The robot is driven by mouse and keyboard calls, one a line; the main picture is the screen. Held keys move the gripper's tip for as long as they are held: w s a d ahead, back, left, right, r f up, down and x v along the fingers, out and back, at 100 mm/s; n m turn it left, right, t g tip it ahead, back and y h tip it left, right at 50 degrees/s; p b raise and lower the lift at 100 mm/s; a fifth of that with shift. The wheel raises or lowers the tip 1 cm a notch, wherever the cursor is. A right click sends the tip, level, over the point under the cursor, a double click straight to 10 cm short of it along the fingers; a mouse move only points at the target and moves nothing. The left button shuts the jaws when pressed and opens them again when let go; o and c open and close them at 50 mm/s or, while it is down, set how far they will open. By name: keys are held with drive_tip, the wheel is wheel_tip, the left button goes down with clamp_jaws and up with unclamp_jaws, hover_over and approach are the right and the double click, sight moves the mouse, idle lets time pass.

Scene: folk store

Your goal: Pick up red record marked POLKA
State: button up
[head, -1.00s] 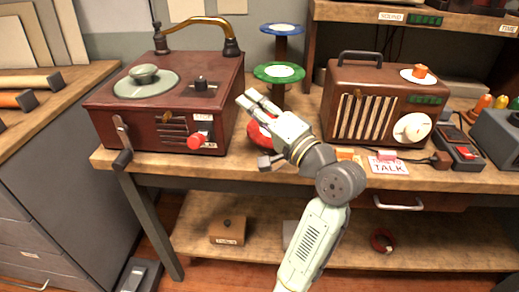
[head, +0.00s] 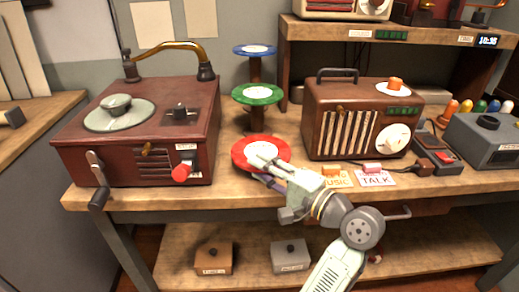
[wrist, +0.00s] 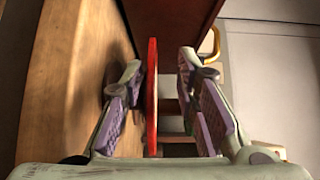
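The red record (head: 247,144) with a pale label lies flat on a stand at the front of the bench, between the player and the radio. Any lettering on its label is too small to read. My gripper (head: 262,170) is at the record's front edge, with one finger over its top and the other lower. In the wrist view the record shows edge-on as a red strip (wrist: 152,90) between the open, purple-padded fingers of my gripper (wrist: 165,105). It is nearer the left finger, and a gap shows on the right.
A green record (head: 240,92) and a blue record (head: 238,50) sit on taller stands behind. The dark red record player (head: 135,160) is close on the left. The brown radio (head: 325,95) and the TALK card (head: 378,180) are on the right.

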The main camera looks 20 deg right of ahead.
sight(243, 161)
drive_tip(key=shift+f+p+x, duration=0.2)
drive_tip(key=shift+p+x, duration=0.2)
drive_tip(key=shift+x, duration=1.15)
drive_tip(key=shift+f+p+x, duration=0.2)
drive_tip(key=shift+p+x, duration=0.2)
drive_tip(key=shift+x, duration=1.15)
drive_tip(key=shift+s+a, duration=0.1)
drive_tip(key=shift+c, duration=0.4)
clamp_jaws()
